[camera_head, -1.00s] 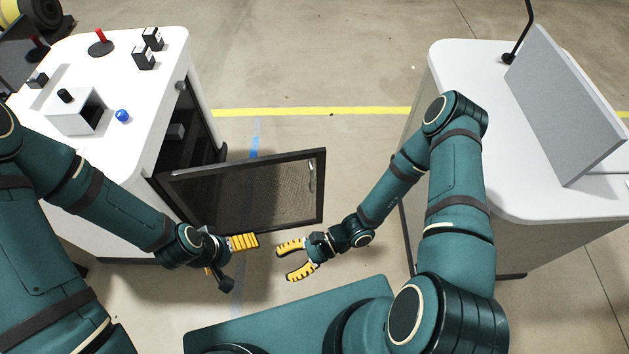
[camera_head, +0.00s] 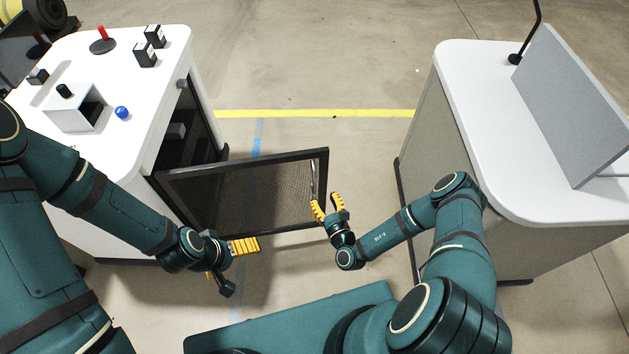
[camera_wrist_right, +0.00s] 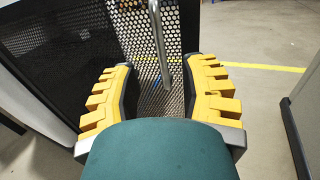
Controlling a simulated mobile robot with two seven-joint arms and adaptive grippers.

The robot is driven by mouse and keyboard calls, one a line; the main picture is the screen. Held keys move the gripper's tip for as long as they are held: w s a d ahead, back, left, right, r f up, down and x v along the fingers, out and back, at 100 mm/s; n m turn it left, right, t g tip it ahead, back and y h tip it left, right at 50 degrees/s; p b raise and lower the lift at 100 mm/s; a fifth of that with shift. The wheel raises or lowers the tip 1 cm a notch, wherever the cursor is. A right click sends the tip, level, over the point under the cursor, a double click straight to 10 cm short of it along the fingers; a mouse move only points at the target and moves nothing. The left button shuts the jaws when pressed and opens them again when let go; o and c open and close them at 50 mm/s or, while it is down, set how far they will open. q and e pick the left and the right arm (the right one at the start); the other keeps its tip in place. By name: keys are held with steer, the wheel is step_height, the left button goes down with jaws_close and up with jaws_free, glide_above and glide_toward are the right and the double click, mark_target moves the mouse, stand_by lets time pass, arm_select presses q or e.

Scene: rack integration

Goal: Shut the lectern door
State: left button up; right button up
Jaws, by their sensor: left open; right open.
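The lectern door (camera_head: 255,190) is a dark frame with a perforated mesh panel, swung wide open from the white lectern (camera_head: 180,60) on the left. A metal bar handle (camera_head: 313,178) stands upright near its free edge. My right gripper (camera_head: 325,205) is open at the free edge, close to the handle's lower end. In the right wrist view the handle (camera_wrist_right: 158,40) hangs between the two yellow fingers, ahead of the palm; contact cannot be told. My left gripper (camera_head: 243,258) is open and empty, in front of the door's lower edge.
The lectern top carries a red joystick (camera_head: 103,42), black switches and a blue knob (camera_head: 122,112). A second white desk (camera_head: 480,130) with a grey panel (camera_head: 565,105) stands at the right. Floor between them, with a yellow line (camera_head: 310,113), is clear.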

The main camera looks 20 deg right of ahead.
mark_target(315, 182)
steer(key=w, duration=0.3)
steer(key=w+b, duration=0.1)
steer(key=w, duration=0.4)
steer(key=shift+w+a+b, duration=0.3)
steer(key=shift+w+a, duration=0.05)
steer(key=shift+a, duration=0.05)
jaws_close()
